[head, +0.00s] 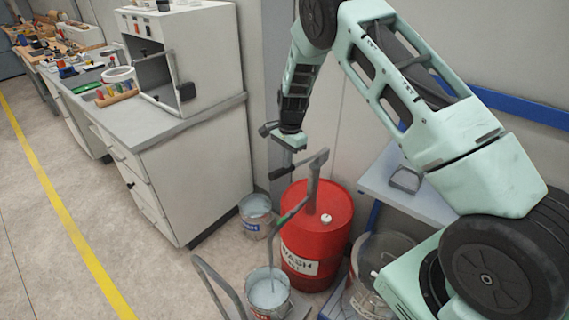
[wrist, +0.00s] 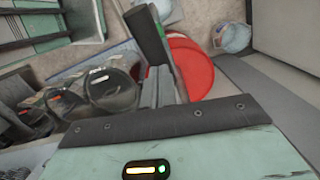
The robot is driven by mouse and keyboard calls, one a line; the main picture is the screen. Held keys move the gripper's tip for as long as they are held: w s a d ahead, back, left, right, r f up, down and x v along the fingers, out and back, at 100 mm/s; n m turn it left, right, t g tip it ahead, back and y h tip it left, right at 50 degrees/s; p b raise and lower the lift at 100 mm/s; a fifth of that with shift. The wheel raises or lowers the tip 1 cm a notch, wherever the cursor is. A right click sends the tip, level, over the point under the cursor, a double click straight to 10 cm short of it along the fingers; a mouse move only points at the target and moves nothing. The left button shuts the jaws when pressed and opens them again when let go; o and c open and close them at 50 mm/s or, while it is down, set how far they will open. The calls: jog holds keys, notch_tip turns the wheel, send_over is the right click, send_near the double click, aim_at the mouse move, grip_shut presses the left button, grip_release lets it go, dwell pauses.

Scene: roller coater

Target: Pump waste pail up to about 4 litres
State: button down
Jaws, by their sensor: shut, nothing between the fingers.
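A red drum (head: 318,235) marked "WASH" stands on the floor; its top also shows in the wrist view (wrist: 196,68). A hand pump (head: 313,185) rises from it, with a grey lever (head: 300,165) at its top. A thin spout pipe runs down from the pump to a pail (head: 268,293) with a reddish label, holding pale liquid; I cannot read its level. My gripper (head: 284,165) is above the drum, close to the lever. In the wrist view its fingers (wrist: 160,90) are together and empty, beside the dark pump lever (wrist: 148,32). I cannot tell whether they touch.
A second pail (head: 257,215) with a blue label stands behind, beside the white cabinet (head: 190,150). A clear container (head: 375,270) is right of the drum, near a shelf (head: 410,205). A grey curved handle (head: 218,285) is in front. Floor is free at left.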

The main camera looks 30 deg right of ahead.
aim_at(292, 165)
jog(key=shift+f, duration=0.15)
jog(key=shift+w+d+r, duration=0.2)
jog(key=shift+d+r, duration=0.05)
jog(key=shift+d, duration=0.5)
jog(key=shift+w+d+r, duration=0.15)
jog(key=shift+d+r, duration=0.1)
jog(key=shift+d, duration=0.5)
notch_tip(292, 165, up, 17)
jog(key=d+b, duration=0.1)
jog(key=b, duration=0.4)
jog(key=shift+w+d+r, duration=0.15)
jog(key=shift+w+d, duration=0.1)
jog(key=shift+d, duration=0.1)
